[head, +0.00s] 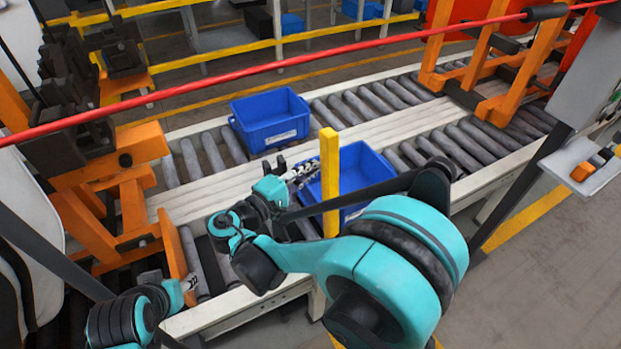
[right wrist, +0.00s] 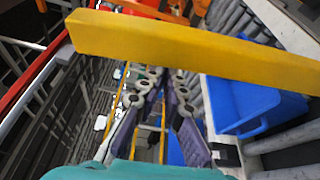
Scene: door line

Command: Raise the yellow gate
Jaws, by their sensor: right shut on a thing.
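The yellow gate bar (head: 330,185) stands upright in the middle of the head view, in front of the conveyor. In the right wrist view the yellow bar (right wrist: 200,50) crosses the upper part at a slant. My right gripper (head: 303,172) reaches the bar from its left side and is shut on it; its fingertips are partly hidden behind the bar. In the right wrist view its fingers (right wrist: 152,85) run up to the bar's lower edge. My left gripper (head: 186,285) shows small at the lower left, and its finger opening is unclear.
Two blue crates sit on the roller conveyor, one farther back (head: 270,120) and one behind the yellow bar (head: 362,165). A red bar (head: 250,76) crosses the upper view. Orange frames stand at left (head: 130,215) and right (head: 490,60). Grey floor is clear at lower right.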

